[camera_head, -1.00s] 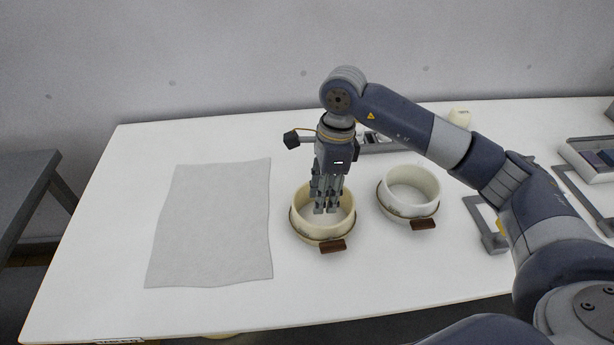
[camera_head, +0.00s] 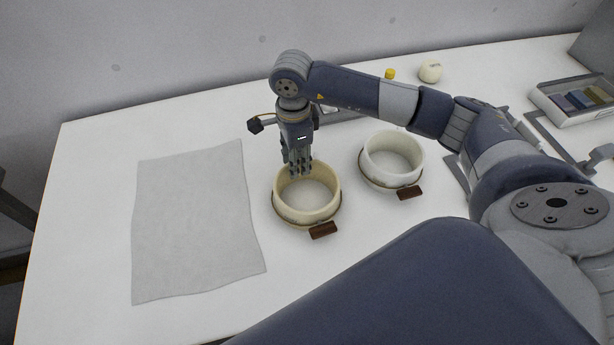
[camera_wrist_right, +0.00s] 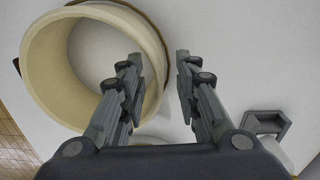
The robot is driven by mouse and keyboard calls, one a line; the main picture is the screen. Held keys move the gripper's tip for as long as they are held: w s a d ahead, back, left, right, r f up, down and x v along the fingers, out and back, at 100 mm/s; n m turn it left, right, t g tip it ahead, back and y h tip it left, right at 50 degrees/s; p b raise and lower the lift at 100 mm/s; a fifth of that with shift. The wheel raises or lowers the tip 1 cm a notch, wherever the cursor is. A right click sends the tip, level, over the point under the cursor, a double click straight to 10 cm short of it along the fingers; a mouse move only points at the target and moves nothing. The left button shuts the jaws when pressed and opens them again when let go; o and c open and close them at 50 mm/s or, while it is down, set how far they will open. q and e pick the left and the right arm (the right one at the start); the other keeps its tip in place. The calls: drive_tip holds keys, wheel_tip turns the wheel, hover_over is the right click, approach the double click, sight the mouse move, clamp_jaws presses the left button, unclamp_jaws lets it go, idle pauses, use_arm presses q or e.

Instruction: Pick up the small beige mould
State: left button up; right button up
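The small beige mould (camera_head: 320,208) is a round, open, cream-coloured ring with a dark band and a brown tab at its front, standing upright on the white table. It also shows at the upper left in the right wrist view (camera_wrist_right: 50,75). My right gripper (camera_head: 299,170) points down at the mould's far rim. In the right wrist view my right gripper (camera_wrist_right: 156,62) is open, with one finger over the mould's inside and the other beyond its wall. Contact with the wall cannot be told. My left gripper is not in view.
A whiter round mould (camera_head: 375,178) with a brown tab stands close to the right. A grey cloth (camera_head: 195,225) lies flat at the left. A tray of coloured blocks (camera_head: 570,108) and a pale round object (camera_head: 430,71) are farther right. The table front is clear.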

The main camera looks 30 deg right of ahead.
sight(297, 180)
wheel_tip(297, 180, down, 3)
drive_tip(key=shift+s+f+p, duration=0.1)
drive_tip(key=shift+s+p, duration=0.05)
drive_tip(key=shift+p, duration=0.15)
drive_tip(key=shift+c, duration=0.2)
clamp_jaws()
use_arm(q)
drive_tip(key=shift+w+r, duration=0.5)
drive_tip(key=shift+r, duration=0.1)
